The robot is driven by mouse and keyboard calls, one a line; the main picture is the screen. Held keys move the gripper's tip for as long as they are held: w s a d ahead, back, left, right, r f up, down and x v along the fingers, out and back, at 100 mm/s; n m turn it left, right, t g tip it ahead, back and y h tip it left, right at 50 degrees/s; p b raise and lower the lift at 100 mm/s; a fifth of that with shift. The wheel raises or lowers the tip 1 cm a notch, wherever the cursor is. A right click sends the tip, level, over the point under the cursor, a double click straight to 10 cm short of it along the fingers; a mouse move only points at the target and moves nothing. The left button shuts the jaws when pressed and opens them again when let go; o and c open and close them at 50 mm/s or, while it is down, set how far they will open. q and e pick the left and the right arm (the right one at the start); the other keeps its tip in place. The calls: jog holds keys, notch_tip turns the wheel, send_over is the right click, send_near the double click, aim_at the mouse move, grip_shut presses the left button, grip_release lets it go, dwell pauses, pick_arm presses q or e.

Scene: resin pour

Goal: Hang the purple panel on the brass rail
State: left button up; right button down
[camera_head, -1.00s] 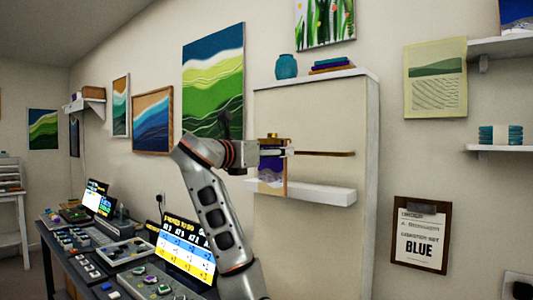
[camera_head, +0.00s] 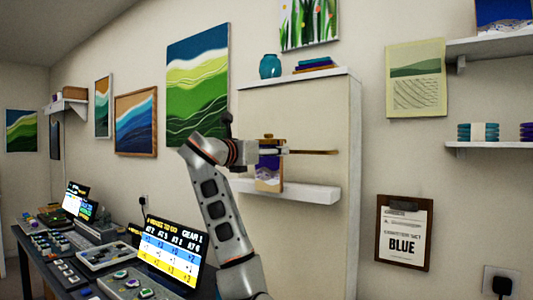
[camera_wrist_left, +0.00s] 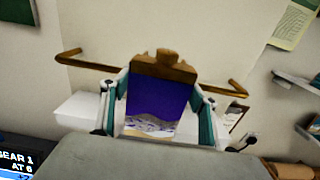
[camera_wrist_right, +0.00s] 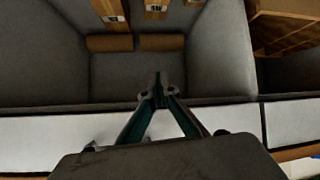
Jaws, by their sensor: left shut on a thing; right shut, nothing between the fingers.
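The purple panel (camera_wrist_left: 157,105) has a purple top, pale wavy bands below and a brown wooden hanger piece along its top edge. It also shows in the head view (camera_head: 269,172). My left gripper (camera_wrist_left: 160,112) is shut on it, with one finger at each side edge. The brass rail (camera_head: 315,152) runs across the white board, and its two ends show either side of the panel in the left wrist view (camera_wrist_left: 85,60). The panel is in front of the rail's middle; I cannot tell whether the hanger touches it. My right gripper (camera_wrist_right: 158,88) is shut and empty, outside the head view.
A white ledge (camera_head: 310,193) sticks out from the board below the rail, close under the panel. A desk with screens (camera_head: 175,250) stands at the lower left. Grey bins (camera_wrist_right: 135,75) lie beyond my right gripper. The wall right of the board holds a clipboard (camera_head: 403,235).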

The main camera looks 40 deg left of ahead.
pick_arm(q)
jog(key=shift+w+f+b, duration=0.1)
jog(key=shift+f+b, duration=0.15)
jog(key=shift+b, duration=0.1)
pick_arm(e)
jog(key=shift+s+f, duration=0.15)
jog(key=shift+f, duration=0.3)
dwell(0.4)
pick_arm(q)
jog(key=shift+f, duration=0.35)
pick_arm(e)
jog(key=shift+s+f, duration=0.15)
jog(key=shift+f, duration=0.2)
pick_arm(q)
jog(key=shift+d+f+b, duration=0.1)
jog(key=shift+f+b, duration=0.3)
jog(key=shift+b, duration=0.1)
pick_arm(e)
jog(key=shift+s+f, duration=0.2)
jog(key=shift+f, duration=0.2)
pick_arm(q)
jog(key=shift+f, duration=0.1)
jog(key=shift+w+f, duration=0.2)
jog(key=shift+c, duration=0.6)
jog(key=shift+r, duration=0.1)
pick_arm(e)
jog(key=shift+f, duration=0.3)
pick_arm(q)
jog(key=shift+s+r, duration=0.1)
